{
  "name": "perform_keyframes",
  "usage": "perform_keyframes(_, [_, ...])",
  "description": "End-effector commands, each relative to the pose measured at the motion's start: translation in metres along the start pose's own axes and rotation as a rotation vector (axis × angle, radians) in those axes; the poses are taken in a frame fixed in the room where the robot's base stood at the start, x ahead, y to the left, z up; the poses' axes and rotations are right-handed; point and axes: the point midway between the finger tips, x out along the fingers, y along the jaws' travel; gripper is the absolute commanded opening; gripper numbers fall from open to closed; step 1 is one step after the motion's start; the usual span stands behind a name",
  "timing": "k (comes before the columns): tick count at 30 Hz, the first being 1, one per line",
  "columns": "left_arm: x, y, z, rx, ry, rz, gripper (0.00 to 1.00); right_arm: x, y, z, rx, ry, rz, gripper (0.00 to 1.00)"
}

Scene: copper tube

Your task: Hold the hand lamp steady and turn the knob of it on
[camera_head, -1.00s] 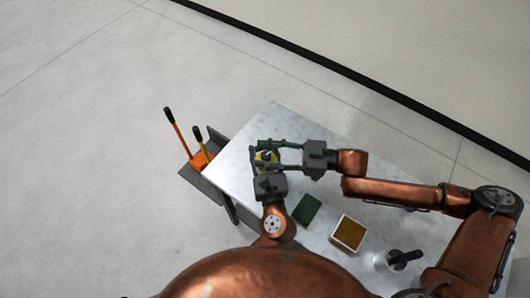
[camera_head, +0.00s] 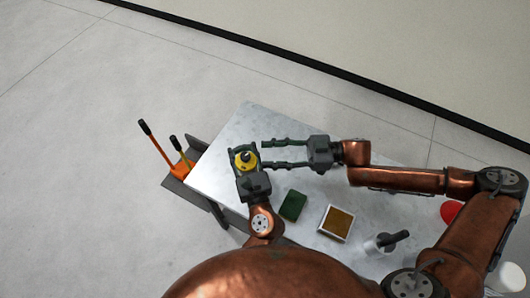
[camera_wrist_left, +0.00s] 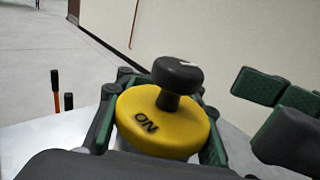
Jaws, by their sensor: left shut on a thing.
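The hand lamp (camera_head: 245,161) stands upright over the table's left part, with a yellow top and a dark knob (camera_head: 246,155). In the left wrist view its yellow disc (camera_wrist_left: 150,132) bears the word ON, with the black knob (camera_wrist_left: 178,74) above it. My left gripper (camera_head: 243,156) is shut around the lamp, one finger on each side. My right gripper (camera_head: 264,153) is open and empty. Its fingertips are just right of the lamp, apart from the knob. Its fingers (camera_wrist_left: 275,100) also show at the right of the left wrist view. The lamp's lower body is mostly hidden.
On the pale table (camera_head: 290,128) are a green block (camera_head: 293,205), a white-rimmed box with brown contents (camera_head: 338,222) and a grey cup with a dark handle (camera_head: 382,243). A red thing (camera_head: 451,211) is partly hidden by my right arm. An orange-handled tool (camera_head: 165,150) stands left.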

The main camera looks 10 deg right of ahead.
Motion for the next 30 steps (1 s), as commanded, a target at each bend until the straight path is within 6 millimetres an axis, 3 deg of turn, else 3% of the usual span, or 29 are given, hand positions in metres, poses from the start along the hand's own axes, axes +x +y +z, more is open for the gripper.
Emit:
perform_keyframes(8, [0.000, 0.000, 0.001, -0.001, -0.001, 0.000, 0.00, 0.004, 0.010, -0.003, -0.023, -0.009, 0.020, 0.40])
perform_keyframes(11, [0.000, 0.000, 0.001, -0.001, -0.001, 0.000, 0.00, 0.015, 0.035, -0.008, -0.084, -0.037, 0.073, 0.40])
perform_keyframes(18, [0.000, 0.000, 0.001, -0.001, -0.001, 0.000, 0.00, 0.053, 0.130, -0.032, -0.321, -0.231, 0.253, 0.40])
perform_keyframes(21, [0.000, 0.000, 0.001, -0.001, -0.001, 0.000, 0.00, 0.068, 0.159, -0.040, -0.412, -0.346, 0.287, 0.40])
perform_keyframes(25, [0.000, 0.000, 0.001, -0.001, -0.001, -0.001, 0.00, 0.085, 0.180, -0.049, -0.519, -0.513, 0.277, 0.40])
perform_keyframes(30, [0.000, 0.000, 0.001, -0.001, -0.001, 0.000, 0.00, 0.105, 0.179, -0.060, -0.652, -0.736, 0.163, 0.40])
